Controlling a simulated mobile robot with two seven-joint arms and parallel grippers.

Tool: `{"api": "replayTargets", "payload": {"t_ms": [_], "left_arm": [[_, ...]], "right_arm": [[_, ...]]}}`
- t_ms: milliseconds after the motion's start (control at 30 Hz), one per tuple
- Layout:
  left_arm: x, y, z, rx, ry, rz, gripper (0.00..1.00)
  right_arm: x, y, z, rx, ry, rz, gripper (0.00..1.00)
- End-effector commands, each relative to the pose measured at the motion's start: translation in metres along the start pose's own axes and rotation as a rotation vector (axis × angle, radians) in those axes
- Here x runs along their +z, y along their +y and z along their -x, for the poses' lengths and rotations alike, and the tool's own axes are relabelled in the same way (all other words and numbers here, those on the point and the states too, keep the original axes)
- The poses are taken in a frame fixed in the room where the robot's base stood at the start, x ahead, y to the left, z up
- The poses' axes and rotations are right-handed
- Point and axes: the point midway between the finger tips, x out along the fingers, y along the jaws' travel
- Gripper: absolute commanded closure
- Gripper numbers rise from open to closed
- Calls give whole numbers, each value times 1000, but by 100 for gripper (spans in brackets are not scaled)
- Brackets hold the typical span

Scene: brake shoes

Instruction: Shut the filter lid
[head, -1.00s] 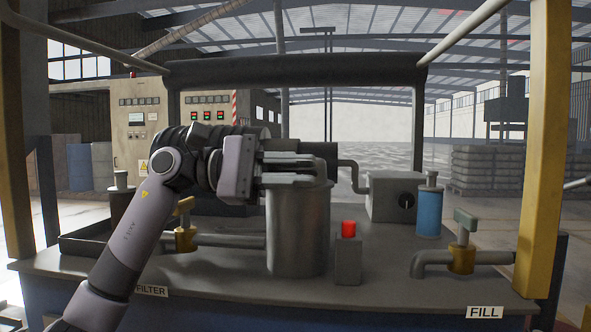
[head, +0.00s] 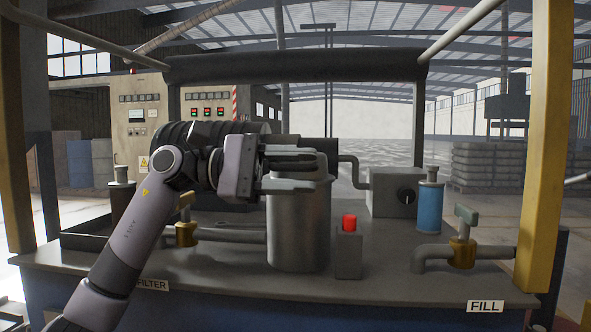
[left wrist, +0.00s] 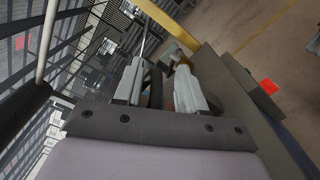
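The filter housing is a grey upright cylinder (head: 298,235) on the bench in the head view. My left gripper (head: 312,173) is at the height of its rim, fingers pointing right across the top. The fingers stand apart, one above the other; they also show apart in the left wrist view (left wrist: 160,92). A dark piece (head: 321,150) shows just behind the fingers; I cannot tell whether it is the lid. The gripper hides much of the rim, so the lid's position is unclear. My right gripper is not in view.
A red button on a grey post (head: 348,245) stands close right of the cylinder. A valve (head: 185,225) with a pipe is on the left. A grey box (head: 393,193), a blue canister (head: 430,208) and another valve (head: 462,240) are on the right. A dark bar (head: 295,68) crosses above.

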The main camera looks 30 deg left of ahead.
Motion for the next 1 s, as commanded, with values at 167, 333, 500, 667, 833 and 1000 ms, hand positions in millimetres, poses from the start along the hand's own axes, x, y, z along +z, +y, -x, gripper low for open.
{"api": "replayTargets", "payload": {"t_ms": [167, 333, 500, 667, 833, 1000], "left_arm": [[-2, 0, 10, 0, 5, 3, 62], [-2, 0, 38, 0, 7, 4, 62], [-1, -1, 62, -1, 5, 3, 62], [0, -1, 72, -1, 3, 1, 62], [0, 0, 72, -1, 1, 0, 62], [1, 0, 72, -1, 1, -1, 62]], "right_arm": [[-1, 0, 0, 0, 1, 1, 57], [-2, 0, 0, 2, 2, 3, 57], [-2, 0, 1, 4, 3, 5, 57], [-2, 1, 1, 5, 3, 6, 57], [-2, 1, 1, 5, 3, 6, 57], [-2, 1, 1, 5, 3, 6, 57]]}}
